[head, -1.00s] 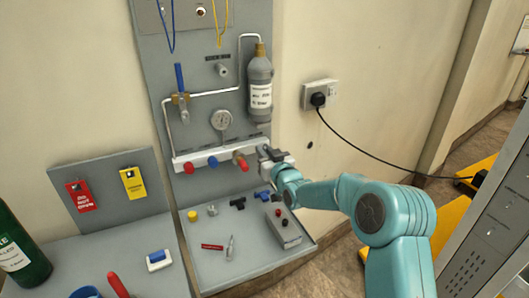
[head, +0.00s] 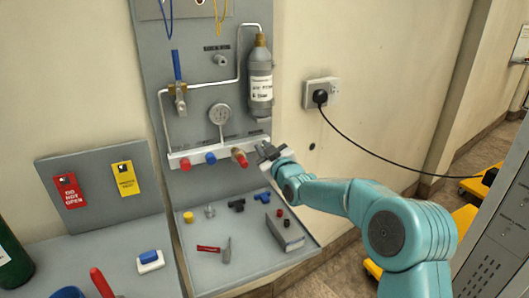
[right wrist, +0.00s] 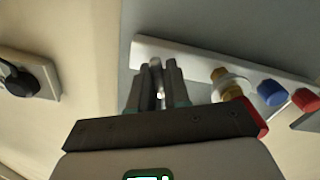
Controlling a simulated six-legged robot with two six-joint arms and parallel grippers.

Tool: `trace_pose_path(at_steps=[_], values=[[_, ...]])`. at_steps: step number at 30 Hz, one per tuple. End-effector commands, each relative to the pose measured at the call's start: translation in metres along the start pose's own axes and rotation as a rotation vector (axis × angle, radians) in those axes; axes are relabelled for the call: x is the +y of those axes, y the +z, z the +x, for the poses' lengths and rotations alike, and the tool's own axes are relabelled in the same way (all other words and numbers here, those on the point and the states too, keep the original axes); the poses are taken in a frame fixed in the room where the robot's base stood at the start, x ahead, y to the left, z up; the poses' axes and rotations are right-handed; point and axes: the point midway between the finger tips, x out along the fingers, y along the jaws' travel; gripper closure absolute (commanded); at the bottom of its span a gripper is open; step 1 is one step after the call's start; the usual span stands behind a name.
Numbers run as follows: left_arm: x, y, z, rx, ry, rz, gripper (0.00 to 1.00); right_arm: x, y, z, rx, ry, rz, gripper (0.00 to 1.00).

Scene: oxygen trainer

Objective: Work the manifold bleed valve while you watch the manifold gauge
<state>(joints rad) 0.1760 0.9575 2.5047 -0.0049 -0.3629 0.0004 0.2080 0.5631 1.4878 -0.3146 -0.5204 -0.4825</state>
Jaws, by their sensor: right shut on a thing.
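The white manifold bar (head: 222,153) runs across the grey panel, with red, blue and brass-and-red knobs; it also shows in the right wrist view (right wrist: 185,53). The manifold gauge (head: 220,115) is a round pale dial above the bar; its reading is too small to tell. My right gripper (head: 267,152) is at the bar's right end. In the right wrist view its fingers (right wrist: 157,88) are shut on a small silvery part (right wrist: 158,78), apparently the manifold bleed valve, mostly hidden between them. My left gripper is out of view.
A grey cylinder (head: 260,80) hangs above my right gripper. Below is a shelf (head: 215,275) with small fittings, a red-handled tool (head: 213,249) and a grey box (head: 285,232). A wall socket with black plug (head: 320,95) is to the right.

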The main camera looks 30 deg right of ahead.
Motion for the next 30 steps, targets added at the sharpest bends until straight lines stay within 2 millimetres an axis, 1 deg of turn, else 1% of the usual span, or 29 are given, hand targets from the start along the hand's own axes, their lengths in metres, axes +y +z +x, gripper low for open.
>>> trace_pose_path(at_steps=[1, 2, 3, 12, 14, 17, 20, 27, 30], values=[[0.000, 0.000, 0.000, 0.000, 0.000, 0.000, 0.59, 0.000, 0.000, 0.000, 0.000, 0.000, 0.001, 1.00], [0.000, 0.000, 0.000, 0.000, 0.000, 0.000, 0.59, 0.000, 0.000, 0.000, 0.000, 0.000, 0.001, 0.74], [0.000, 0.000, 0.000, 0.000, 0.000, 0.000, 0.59, 0.000, 0.000, 0.000, 0.000, 0.000, 0.001, 0.63], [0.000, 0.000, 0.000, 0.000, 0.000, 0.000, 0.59, 0.000, 0.000, -0.001, 0.000, 0.001, 0.002, 0.63], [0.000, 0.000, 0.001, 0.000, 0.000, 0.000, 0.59, 0.001, 0.000, -0.004, 0.000, 0.001, 0.002, 0.63], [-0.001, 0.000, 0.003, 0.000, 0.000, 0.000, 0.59, 0.001, 0.000, -0.016, 0.001, 0.002, 0.003, 0.63], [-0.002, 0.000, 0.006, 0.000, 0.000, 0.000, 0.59, 0.001, 0.001, -0.037, 0.000, 0.003, 0.004, 0.63], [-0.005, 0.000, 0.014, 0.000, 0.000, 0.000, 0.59, 0.001, 0.001, -0.101, 0.000, 0.002, 0.002, 0.63], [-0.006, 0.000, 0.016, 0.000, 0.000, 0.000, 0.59, 0.001, 0.001, -0.125, 0.000, 0.002, 0.001, 0.63]])
